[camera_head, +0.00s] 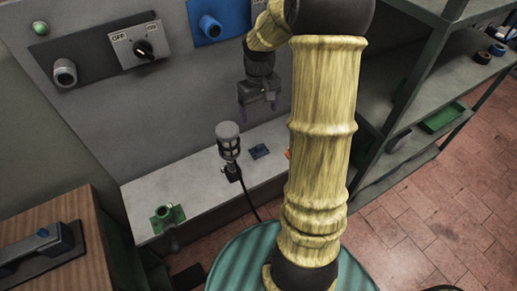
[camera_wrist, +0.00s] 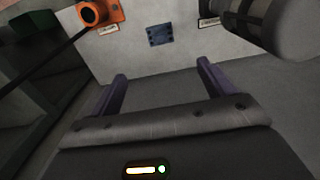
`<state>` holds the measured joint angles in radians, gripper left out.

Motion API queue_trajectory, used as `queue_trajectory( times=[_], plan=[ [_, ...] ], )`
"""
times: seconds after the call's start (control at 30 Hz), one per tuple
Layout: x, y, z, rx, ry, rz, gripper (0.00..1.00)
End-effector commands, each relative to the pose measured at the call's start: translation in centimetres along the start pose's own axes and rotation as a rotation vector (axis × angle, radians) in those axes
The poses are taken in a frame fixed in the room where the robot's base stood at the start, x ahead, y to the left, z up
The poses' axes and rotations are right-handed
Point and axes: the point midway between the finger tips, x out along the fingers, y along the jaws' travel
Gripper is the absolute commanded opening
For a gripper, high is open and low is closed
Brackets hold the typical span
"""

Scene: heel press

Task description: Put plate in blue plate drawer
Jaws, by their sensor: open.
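A small dark blue plate (camera_head: 259,151) lies flat on the light grey bench; it also shows in the wrist view (camera_wrist: 160,35), beyond my fingertips. My gripper (camera_head: 258,104) is open and empty, above the bench and apart from the plate. Its two purple fingers also show in the wrist view (camera_wrist: 162,75), with nothing between them. A blue panel with a round knob (camera_head: 220,18) is on the grey back wall; I cannot tell whether it is the blue plate drawer.
A grey caged cylinder with a cable (camera_head: 229,140) stands left of the plate. An orange fixture (camera_wrist: 100,12) is on its other side, mostly hidden by my arm in the head view. A green fixture (camera_head: 167,215) is at the bench's left end. Metal shelves (camera_head: 430,60) stand right.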

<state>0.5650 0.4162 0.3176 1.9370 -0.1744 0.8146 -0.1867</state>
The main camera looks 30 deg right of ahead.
Motion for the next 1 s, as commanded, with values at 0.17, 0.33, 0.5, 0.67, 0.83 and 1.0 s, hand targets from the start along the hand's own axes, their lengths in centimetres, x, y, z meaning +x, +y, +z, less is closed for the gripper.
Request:
queue_trajectory(
  times=[0.17,0.33,0.5,0.67,0.83,1.0],
  plan=[
    [1.2,0.0,0.0,-0.001,-0.004,-0.001,0.82],
    [4.0,-0.1,0.1,-0.001,-0.005,-0.002,0.82],
    [7.0,-0.1,0.1,-0.002,-0.005,-0.002,0.82],
    [9.8,-0.1,0.1,-0.001,-0.005,-0.002,0.82],
    [12.0,-0.1,0.1,-0.001,-0.002,-0.001,0.82],
    [12.2,0.0,0.0,-0.001,0.000,0.000,0.82]
  ],
)
